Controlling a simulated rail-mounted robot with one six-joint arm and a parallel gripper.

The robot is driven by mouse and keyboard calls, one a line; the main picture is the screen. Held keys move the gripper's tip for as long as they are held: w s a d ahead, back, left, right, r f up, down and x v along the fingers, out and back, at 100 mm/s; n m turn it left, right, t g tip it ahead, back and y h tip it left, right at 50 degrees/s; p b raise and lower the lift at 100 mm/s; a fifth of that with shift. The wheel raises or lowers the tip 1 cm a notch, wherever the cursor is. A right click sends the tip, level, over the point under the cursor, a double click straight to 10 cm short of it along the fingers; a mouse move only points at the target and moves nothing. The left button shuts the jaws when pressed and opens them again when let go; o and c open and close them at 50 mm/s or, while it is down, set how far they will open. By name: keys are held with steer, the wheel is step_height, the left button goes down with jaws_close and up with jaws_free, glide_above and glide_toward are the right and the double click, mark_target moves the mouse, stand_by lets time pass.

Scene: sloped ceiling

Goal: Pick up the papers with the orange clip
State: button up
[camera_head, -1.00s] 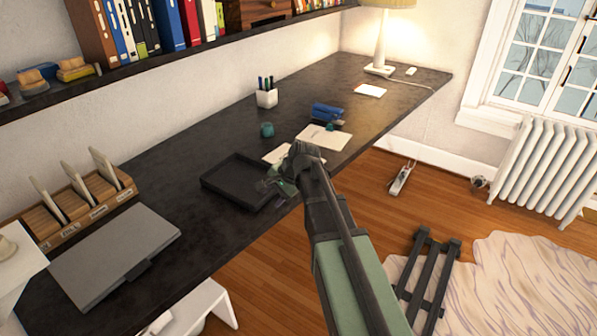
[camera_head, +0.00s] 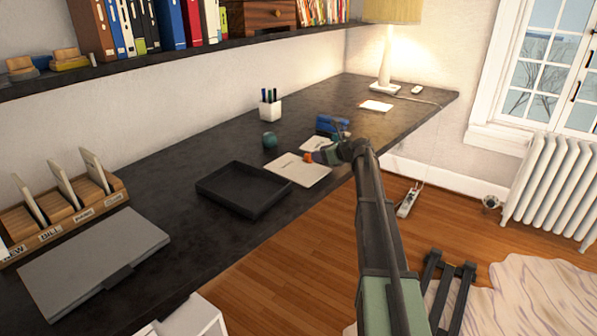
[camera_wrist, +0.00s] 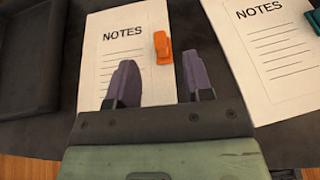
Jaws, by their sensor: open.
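The papers (camera_head: 298,172) lie flat on the dark desk, right of the black tray. In the wrist view the papers (camera_wrist: 108,65) read "NOTES", and the orange clip (camera_wrist: 162,47) sits at their upper right edge. The orange clip (camera_head: 308,157) also shows in the head view, close beside my gripper (camera_head: 322,156). In the wrist view my gripper (camera_wrist: 159,58) is open, its two purple fingers apart over the papers, with the clip in line with the gap between them.
A black tray (camera_head: 245,211) stands left of the papers. A second "NOTES" sheet (camera_wrist: 270,85) lies to their right. A blue stapler (camera_head: 327,124), a teal round object (camera_head: 269,140) and a pen cup (camera_head: 270,110) stand behind. The desk's front edge is close.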

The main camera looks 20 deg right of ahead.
mark_target(311, 161)
steer(key=b+x, duration=0.2)
steer(key=x, duration=0.3)
steer(key=shift+f, duration=0.2)
steer(key=shift+r, duration=0.1)
steer(key=shift+c, duration=0.3)
jaws_close()
step_height(311, 161, up, 20)
steer(key=p, duration=2)
